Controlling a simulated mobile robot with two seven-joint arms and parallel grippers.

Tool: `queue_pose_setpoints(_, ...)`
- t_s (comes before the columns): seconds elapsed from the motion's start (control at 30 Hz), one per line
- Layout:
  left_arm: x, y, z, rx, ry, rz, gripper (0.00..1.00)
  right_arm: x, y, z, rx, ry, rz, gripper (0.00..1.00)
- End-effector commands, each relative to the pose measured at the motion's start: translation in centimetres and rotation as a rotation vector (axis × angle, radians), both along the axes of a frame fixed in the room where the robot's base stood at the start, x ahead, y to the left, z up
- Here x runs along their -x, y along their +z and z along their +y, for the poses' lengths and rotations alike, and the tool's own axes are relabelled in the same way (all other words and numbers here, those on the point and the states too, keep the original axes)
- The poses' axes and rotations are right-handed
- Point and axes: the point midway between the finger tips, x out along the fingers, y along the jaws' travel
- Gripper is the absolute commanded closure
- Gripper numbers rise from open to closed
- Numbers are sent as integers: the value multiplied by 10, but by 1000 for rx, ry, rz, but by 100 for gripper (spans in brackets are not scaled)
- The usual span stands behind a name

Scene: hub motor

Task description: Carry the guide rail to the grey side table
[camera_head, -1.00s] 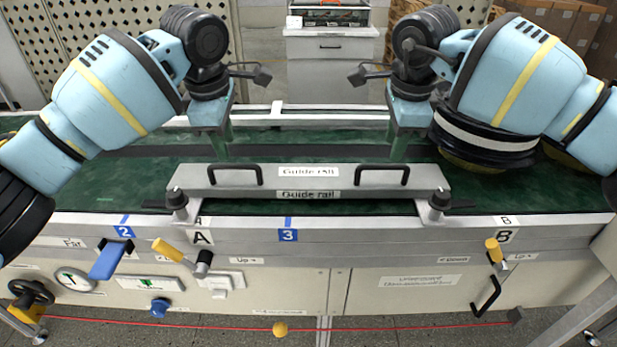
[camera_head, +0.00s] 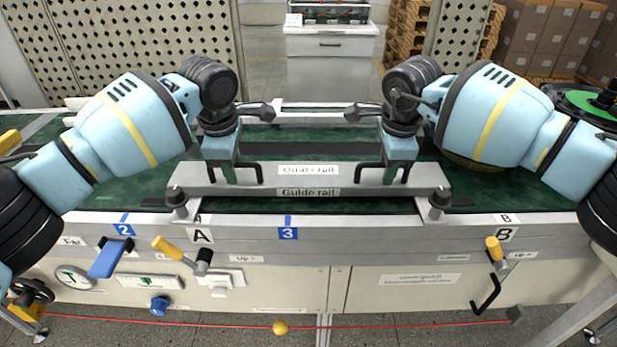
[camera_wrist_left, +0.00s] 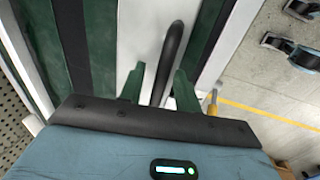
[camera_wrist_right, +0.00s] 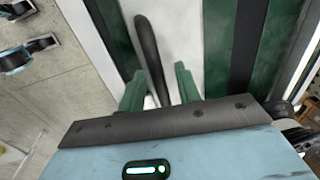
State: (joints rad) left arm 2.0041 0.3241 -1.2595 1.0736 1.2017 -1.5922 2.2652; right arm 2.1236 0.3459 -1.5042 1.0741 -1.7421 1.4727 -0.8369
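The guide rail (camera_head: 300,181) is a grey bar with two black handles and labels reading "Guide rail". It lies level along the front of the green conveyor, its ends at two dark knobs. My left gripper (camera_head: 237,178) is lowered at the left handle. In the left wrist view, its open green fingers (camera_wrist_left: 158,88) stand on either side of the black handle (camera_wrist_left: 172,55), with gaps. My right gripper (camera_head: 396,178) is at the right handle. In the right wrist view, its open fingers (camera_wrist_right: 159,90) straddle that handle (camera_wrist_right: 150,50). A grey cabinet (camera_head: 330,65) stands behind the conveyor; I cannot tell whether it is the side table.
The dark knobs (camera_head: 177,200) and (camera_head: 438,203) stand at the rail ends. Yellow-handled levers (camera_head: 166,245) and (camera_head: 494,247) and a blue lever (camera_head: 108,260) are on the front. A dark round thing (camera_head: 585,108) is at the far right. Boxes stand behind.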

Motion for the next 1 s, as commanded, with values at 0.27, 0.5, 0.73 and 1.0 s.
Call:
queue_pose_setpoints(0.27,0,0,0,0,0,0,96,0,0,0,0,1,0,96)
queue_pose_setpoints(0.5,0,0,0,0,0,0,100,0,0,0,0,1,0,100)
queue_pose_setpoints(0.73,0,1,0,0,0,0,100,0,1,0,0,1,0,100)
queue_pose_setpoints(1.0,0,1,0,0,0,-1,100,0,1,0,0,1,0,100)
